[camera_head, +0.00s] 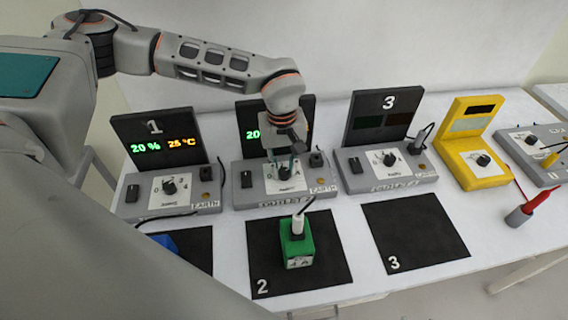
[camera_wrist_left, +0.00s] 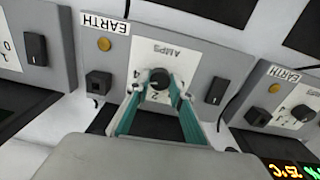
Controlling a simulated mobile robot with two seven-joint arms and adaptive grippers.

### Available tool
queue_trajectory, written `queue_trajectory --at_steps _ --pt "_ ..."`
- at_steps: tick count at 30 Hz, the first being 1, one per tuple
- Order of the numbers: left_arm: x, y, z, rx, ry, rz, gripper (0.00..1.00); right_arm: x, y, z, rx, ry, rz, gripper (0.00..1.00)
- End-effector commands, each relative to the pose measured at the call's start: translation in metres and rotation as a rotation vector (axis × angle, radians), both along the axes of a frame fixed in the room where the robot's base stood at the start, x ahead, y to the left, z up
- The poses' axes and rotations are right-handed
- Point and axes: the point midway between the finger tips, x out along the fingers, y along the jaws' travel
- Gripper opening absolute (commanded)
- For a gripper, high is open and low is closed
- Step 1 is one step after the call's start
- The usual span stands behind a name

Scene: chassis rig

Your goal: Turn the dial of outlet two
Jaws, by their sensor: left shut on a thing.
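Outlet two (camera_head: 247,201) is the grey box in the middle of the row, with a dark display partly covered by my arm. Its black dial (camera_wrist_left: 158,80) sits on a white AMPS plate and shows between the fingertips in the left wrist view. My left gripper (camera_head: 283,170) reaches down from above to this dial; in the left wrist view its teal fingers (camera_wrist_left: 158,98) are shut on it, one on each side. The fingers hide part of the dial in the head view. My right gripper is not in view.
Outlet one (camera_head: 140,202) stands left and outlet three (camera_head: 354,181) right, close beside outlet two. A green block (camera_head: 297,250) with a white plug stands on black mat 2 (camera_head: 262,286). Mat 3 (camera_head: 415,232) is bare. A yellow unit (camera_head: 470,172) and a red probe (camera_head: 520,215) lie further right.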

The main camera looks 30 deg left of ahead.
Motion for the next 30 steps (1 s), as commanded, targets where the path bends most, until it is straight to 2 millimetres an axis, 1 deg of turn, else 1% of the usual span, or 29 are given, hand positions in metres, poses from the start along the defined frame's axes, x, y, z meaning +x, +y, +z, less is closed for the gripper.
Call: queue_trajectory --at_steps 3,10,26,27,28,30 --pt "-0.0004 0.0001 0.0008 0.001 0.002 -0.059 0.0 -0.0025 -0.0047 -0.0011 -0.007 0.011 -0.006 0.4" --pt "-0.0002 -0.0002 0.0003 0.0 0.001 -0.132 0.0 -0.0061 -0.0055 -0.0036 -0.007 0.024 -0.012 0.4" --pt "-0.0002 -0.0001 -0.0002 0.001 0.001 -0.152 0.0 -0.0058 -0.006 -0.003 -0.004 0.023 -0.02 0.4" --pt "-0.0003 -0.0001 -0.0002 0.0 0.0 -0.152 0.29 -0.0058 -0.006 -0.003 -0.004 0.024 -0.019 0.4" --pt "-0.0002 -0.0001 -0.0002 0.0 0.0 -0.152 0.37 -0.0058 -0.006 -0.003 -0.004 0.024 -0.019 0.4" --pt "-0.0002 0.0 -0.0001 0.0 0.0 -0.152 0.38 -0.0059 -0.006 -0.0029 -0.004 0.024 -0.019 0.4"
